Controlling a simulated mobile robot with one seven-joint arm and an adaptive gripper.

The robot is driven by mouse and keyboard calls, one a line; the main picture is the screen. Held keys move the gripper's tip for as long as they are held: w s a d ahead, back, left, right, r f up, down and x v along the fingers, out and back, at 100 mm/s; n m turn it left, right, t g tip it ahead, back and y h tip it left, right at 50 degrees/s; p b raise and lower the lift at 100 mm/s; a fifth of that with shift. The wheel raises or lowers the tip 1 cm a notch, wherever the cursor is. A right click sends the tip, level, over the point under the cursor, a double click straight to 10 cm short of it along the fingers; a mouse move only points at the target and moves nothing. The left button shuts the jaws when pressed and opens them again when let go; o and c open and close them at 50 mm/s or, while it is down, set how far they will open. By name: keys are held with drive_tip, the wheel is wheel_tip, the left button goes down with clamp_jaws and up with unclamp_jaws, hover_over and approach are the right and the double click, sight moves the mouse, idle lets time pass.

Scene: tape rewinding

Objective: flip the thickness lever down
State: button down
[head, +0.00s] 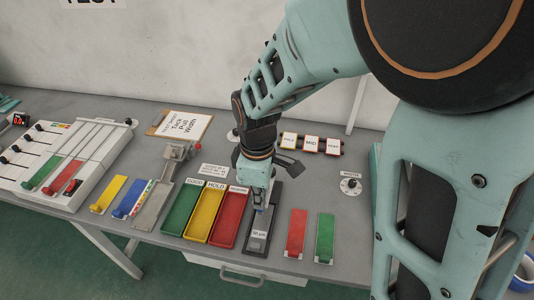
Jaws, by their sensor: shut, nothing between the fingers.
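A dark grey device (273,222) with a lighter plate (257,237), bearing a small label that seems to read in µm, lies near the table's front edge. It looks like the thickness gauge. My gripper (260,207) points down over this device, with its fingertips together and empty. The fingertips are at or just above the upper part of the lighter plate; I cannot tell whether they touch. No lever stands out clearly; my gripper covers part of the device.
Green (182,208), yellow (204,213) and red (231,217) trays lie just left of the device. A red strip (296,233) and a green strip (325,238) lie to its right. A slotted white panel (97,150) is at left.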

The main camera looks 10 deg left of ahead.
drive_tip(key=f+b, duration=0.1)
drive_tip(key=s+f+b, duration=0.1)
drive_tip(key=shift+s+f+b, duration=0.2)
drive_tip(key=shift+f+b, duration=0.1)
drive_tip(key=shift+f, duration=0.05)
drive_tip(key=shift+r, duration=0.1)
drive_tip(key=shift+r+p, duration=0.65)
drive_tip(key=shift+r, duration=0.05)
drive_tip(key=s+r+p, duration=0.4)
drive_tip(key=r+p, duration=0.2)
drive_tip(key=r, duration=0.7)
drive_tip(key=shift+s+a+r+p, duration=0.15)
drive_tip(key=shift+a+r+p, duration=0.05)
drive_tip(key=shift+p, duration=0.2)
